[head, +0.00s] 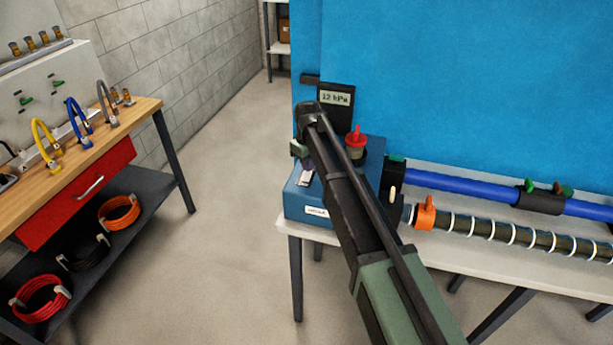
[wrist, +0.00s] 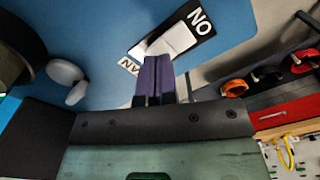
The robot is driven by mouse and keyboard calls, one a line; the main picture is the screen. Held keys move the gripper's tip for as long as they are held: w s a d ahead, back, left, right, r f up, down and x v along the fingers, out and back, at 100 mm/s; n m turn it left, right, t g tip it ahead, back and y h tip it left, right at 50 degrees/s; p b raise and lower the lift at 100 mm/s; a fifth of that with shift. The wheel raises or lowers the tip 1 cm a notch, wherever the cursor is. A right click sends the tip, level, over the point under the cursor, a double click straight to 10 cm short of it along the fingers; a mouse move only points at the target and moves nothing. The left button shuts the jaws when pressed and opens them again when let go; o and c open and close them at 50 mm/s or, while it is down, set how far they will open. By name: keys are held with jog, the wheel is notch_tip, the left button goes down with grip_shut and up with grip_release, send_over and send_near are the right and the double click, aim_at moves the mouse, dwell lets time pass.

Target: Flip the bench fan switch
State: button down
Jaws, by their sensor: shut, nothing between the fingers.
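The bench fan switch is a white rocker on a black plate; in the wrist view the rocker (wrist: 172,38) lies just beyond my fingertips, beside a white "ON" mark. A partly covered label, seemingly "FAN", is by the fingers. My gripper (wrist: 153,62) is shut and empty, its purple fingers close together. Whether they touch the rocker or hover over it I cannot tell. In the head view the switch (head: 305,177) sits on the left part of the blue box (head: 298,205), with my gripper (head: 307,164) just above it. My arm hides part of the box.
A red knob (head: 355,138) and a "12 kPa" display (head: 336,98) stand at the box's rear. A blue duct (head: 450,184) and a ribbed hose (head: 480,228) with an orange clamp (head: 426,212) lie to the right. A wooden workbench (head: 90,150) stands left, across clear floor.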

jog(key=shift+f+b, duration=0.6)
jog(key=shift+f, duration=0.1)
jog(key=shift+r, duration=0.1)
notch_tip(320, 180, up, 7)
jog(key=p, duration=0.7)
jog(key=shift+r, duration=0.1)
jog(key=s+d+m, duration=0.4)
jog(key=s+d, duration=0.6)
jog(key=s, duration=0.4)
jog(key=s+d+m, duration=0.5)
jog(key=s+d, duration=0.6)
jog(key=s, duration=0.4)
jog(key=shift+s+d+f, duration=0.2)
jog(key=shift+d+f, duration=0.1)
jog(key=shift+f, duration=0.1)
